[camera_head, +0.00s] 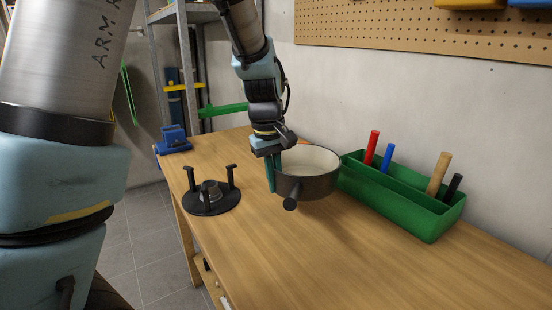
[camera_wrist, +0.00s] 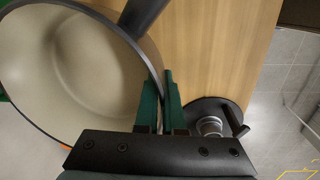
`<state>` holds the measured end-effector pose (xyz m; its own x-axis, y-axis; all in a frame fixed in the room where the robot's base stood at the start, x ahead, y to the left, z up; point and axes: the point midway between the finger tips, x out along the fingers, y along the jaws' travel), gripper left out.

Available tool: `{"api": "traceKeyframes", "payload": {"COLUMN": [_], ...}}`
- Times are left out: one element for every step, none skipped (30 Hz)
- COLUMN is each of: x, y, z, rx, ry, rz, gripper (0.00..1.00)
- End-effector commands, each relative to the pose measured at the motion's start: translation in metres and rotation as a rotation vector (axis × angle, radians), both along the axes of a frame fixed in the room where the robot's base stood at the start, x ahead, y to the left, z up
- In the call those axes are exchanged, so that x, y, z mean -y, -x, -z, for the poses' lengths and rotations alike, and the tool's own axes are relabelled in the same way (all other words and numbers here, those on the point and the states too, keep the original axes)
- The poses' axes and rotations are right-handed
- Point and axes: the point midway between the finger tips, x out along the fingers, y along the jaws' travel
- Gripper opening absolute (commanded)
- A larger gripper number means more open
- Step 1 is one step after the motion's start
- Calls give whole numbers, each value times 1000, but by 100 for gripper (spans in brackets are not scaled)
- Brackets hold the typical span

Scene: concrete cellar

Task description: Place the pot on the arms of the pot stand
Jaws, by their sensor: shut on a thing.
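The pot (camera_head: 312,187) is dark outside and cream inside, with a black handle (camera_head: 290,204) pointing to the front. It is upright over the workbench; I cannot tell how high its base is. My gripper (camera_head: 271,175) is shut on the pot's left wall; in the wrist view the fingers (camera_wrist: 161,105) pinch the rim of the pot (camera_wrist: 70,70). The pot stand (camera_head: 210,207) is left of the pot, apart from it. It has a round black base, upright arms and a grey burner-like piece in the middle. The wrist view shows the stand (camera_wrist: 215,105) partly, behind my gripper.
A green tool box (camera_head: 420,222) with several coloured handles stands right of the pot, close to it. A blue vise (camera_head: 174,140) sits at the bench's far left corner. An orange thing (camera_head: 303,142) is mostly hidden behind the pot. The workbench (camera_head: 270,255) is clear in front.

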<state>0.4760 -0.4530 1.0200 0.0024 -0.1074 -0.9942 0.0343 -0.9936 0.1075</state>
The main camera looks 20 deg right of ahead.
Motion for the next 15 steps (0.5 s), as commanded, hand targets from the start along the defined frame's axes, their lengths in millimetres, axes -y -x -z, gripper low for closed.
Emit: {"api": "traceKeyframes", "payload": {"x": [1,0,0,0,1,1,1,1,1,1,1,1,1,1,0], "y": [-1,0,-1,-1,-1,-2,-1,-1,-1,-1,-1,-1,-1,-1,-1], "z": [8,12,18,22,25,29,31,33,35,36,37,40,42,46,51], "rx": [1,1,2,2,2,3,3,3,3,4,4,4,3,2,2], "ry": [1,1,1,2,3,4,4,4,4,4,4,4,4,3,2], "rz": [-3,-2,-1,-2,-3,-3,-2,-2,-1,-1,-1,-1,-2,-2,-3], "gripper": [0,0,0,0,0,0,0,0,0,0,0,0,0,0,0]}}
